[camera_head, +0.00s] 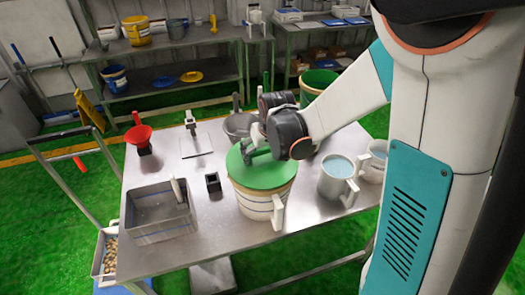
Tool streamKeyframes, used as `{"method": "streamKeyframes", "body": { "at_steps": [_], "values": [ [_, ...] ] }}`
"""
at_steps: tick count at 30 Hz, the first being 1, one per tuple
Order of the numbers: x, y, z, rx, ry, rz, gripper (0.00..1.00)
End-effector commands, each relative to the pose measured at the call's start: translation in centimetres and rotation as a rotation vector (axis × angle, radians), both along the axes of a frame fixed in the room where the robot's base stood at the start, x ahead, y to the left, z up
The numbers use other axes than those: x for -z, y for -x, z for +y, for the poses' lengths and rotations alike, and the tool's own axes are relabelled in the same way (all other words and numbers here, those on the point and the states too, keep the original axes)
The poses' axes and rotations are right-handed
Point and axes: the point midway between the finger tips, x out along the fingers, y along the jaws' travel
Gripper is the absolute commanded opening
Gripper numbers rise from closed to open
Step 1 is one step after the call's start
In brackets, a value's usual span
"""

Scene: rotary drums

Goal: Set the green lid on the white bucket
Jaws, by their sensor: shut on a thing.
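The green lid (265,176) lies over the mouth of the white bucket (258,207) on the metal table, looking about level. Whether it is fully seated all around cannot be told. My gripper (246,152) is above the lid and shut on it near its back left part. The wrist hides the lid's back right edge and part of the grip. The bucket stands upright, with its white handle (278,212) at the front right.
A grey bin (155,225) and a small black holder (213,183) are to the left. A red funnel (137,134) and a metal bowl (238,124) are behind.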

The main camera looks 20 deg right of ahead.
Motion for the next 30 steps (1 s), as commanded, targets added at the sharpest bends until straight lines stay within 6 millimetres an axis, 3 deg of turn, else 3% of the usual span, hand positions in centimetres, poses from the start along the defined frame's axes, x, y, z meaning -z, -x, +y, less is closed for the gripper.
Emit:
{"method": "streamKeyframes", "body": {
  "at_steps": [12,13,15,30],
  "values": [
    [1.03,0.0,0.0,0.0,0.0,0.0,0.57],
    [0.94,-0.01,0.0,0.0,0.0,0.0,0.9],
    [0.9,0.0,0.0,0.0,0.0,0.0,1.0],
    [0.57,0.13,-0.01,0.0,0.0,0.0,1.0]
  ]
}}
